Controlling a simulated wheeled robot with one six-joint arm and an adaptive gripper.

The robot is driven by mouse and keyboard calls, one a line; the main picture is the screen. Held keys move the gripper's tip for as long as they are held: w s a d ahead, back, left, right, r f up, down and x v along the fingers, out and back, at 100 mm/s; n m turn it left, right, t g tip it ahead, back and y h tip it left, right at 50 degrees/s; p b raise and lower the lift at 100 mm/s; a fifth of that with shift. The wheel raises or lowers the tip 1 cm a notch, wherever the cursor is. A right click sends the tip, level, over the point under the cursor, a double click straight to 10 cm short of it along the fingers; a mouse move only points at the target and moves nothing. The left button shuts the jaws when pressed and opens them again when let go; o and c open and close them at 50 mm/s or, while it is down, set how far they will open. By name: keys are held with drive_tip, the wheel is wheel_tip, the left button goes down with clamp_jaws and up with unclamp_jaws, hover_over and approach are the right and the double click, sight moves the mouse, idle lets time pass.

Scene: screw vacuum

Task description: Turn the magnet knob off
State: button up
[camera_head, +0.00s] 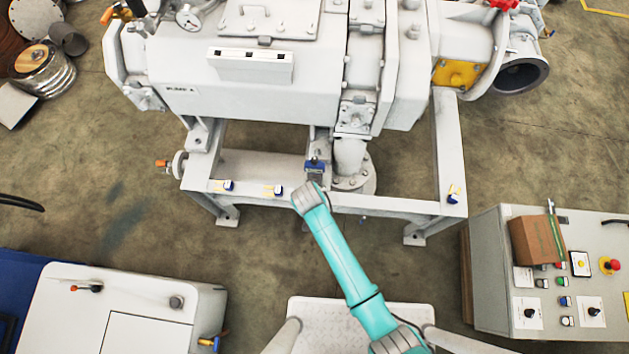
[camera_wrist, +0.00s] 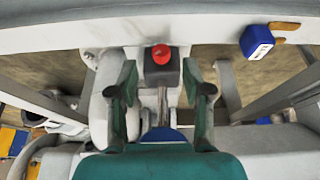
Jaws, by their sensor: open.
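A round red knob (camera_wrist: 161,54) sits on a dark grey block (camera_wrist: 161,72) in the wrist view. I take it to be the magnet knob, but no label shows. The block is ahead of my gripper (camera_wrist: 160,82), between its two dark green fingers. The fingers are apart, one on each side, with a visible gap to the block. A metal rod runs from the block back toward my gripper. In the head view my arm reaches to the middle of the pump's frame beam, and I cannot make out the red knob there.
The large white pump (camera_head: 250,85) stands on a white frame (camera_head: 405,207). Blue-and-yellow clamps (camera_head: 276,190) sit along the beam; one (camera_wrist: 257,41) is right of the knob. A control cabinet (camera_head: 485,270) with a cardboard box (camera_head: 533,240) stands right. A white unit (camera_head: 120,300) stands left.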

drive_tip(key=shift+x, duration=2)
drive_tip(key=shift+a, duration=0.1)
clamp_jaws()
